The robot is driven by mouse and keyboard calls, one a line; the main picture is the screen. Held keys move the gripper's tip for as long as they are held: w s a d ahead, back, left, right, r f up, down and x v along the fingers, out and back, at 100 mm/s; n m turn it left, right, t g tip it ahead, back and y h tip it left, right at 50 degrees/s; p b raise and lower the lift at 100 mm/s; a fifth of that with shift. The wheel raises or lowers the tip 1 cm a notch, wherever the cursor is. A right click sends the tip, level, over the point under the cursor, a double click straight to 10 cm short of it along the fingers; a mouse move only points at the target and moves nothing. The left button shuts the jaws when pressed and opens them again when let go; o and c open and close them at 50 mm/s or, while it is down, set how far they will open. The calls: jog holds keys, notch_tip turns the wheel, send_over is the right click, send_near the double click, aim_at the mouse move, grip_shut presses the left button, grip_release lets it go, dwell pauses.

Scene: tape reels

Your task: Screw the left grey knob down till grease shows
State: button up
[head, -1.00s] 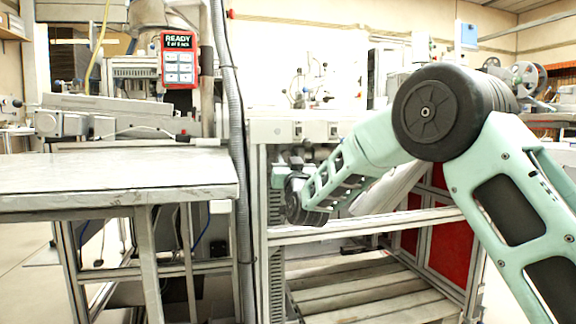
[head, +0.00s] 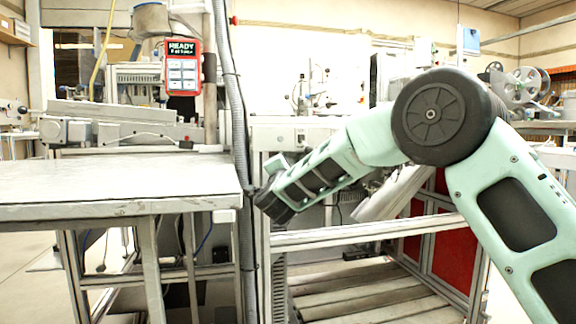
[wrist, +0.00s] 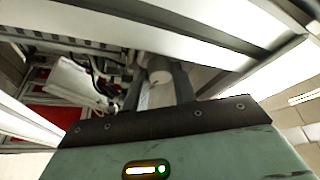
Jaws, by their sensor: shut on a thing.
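In the wrist view my gripper (wrist: 158,88) has its two dark fingers on either side of a pale grey, rounded part, which looks like a grey knob (wrist: 158,71). The gripper is shut on it. The knob sits close under a white and metal frame, and its lower part is hidden between the fingers. I cannot tell from this view whether it is the left one, and no grease can be made out. In the head view my arm reaches to the metal frame beside the grey conduit; the fingers and the knob are hidden there.
A grey-topped table (head: 110,180) stands at the left, with a red-framed READY panel (head: 182,66) above it. A grey conduit (head: 233,100) runs down close to my wrist. Frame rails (head: 360,232) lie under my forearm. In the wrist view cables (wrist: 100,80) hang left of the fingers.

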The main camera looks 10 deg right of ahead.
jog(key=shift+r+m+g+p, duration=0.1)
jog(key=shift+m+g+p, duration=0.5)
jog(key=shift+m, duration=1.1)
jog(key=shift+r+m+g+p, duration=0.1)
jog(key=shift+m+g+p, duration=0.45)
jog(key=shift+m, duration=1.15)
jog(key=shift+g, duration=0.25)
jog(key=o, duration=1)
jog(key=shift+r, duration=0.1)
